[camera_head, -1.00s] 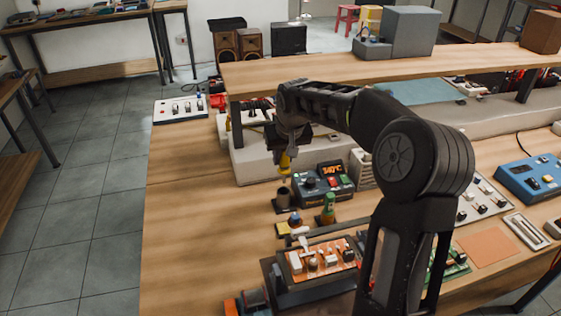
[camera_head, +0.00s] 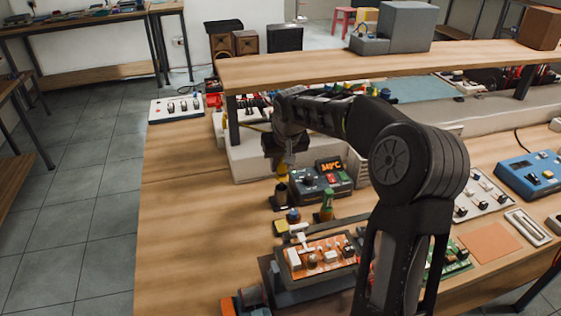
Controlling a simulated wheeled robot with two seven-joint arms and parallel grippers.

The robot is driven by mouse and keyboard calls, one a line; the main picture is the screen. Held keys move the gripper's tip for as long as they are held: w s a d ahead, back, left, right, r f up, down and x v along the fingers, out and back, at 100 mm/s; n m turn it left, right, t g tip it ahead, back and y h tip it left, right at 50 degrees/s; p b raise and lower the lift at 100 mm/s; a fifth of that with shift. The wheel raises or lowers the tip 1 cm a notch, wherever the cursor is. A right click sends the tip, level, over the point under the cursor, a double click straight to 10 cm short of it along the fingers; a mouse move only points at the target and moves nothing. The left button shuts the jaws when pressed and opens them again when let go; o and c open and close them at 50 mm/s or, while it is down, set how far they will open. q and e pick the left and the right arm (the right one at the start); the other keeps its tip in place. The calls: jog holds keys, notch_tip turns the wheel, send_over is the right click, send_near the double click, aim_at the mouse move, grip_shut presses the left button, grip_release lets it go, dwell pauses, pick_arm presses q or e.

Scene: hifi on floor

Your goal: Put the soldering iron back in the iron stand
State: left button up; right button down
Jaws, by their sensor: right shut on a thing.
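The soldering iron (camera_head: 282,170) shows as a short yellow handle below my right gripper (camera_head: 282,160). The gripper is shut on it and mostly hides its upper part. The iron points down, roughly upright, directly above the iron stand (camera_head: 280,194), a dark cup on a small base on the workbench. The iron's tip is hard to make out, and I cannot tell whether it is inside the cup's mouth. My left gripper is not in view.
The soldering station (camera_head: 322,181) with a lit display stands right of the stand. A green bottle (camera_head: 327,205) and small jar (camera_head: 293,216) are in front. A raised shelf (camera_head: 370,68) runs behind my arm. The bench's left part (camera_head: 190,220) is clear.

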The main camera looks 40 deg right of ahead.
jog(key=shift+f+b, duration=1)
jog(key=shift+f, duration=0.6)
jog(key=c, duration=0.6)
grip_release()
jog(key=shift+r+p, duration=2.5)
jog(key=shift+r, duration=1.05)
jog(key=shift+f, duration=0.1)
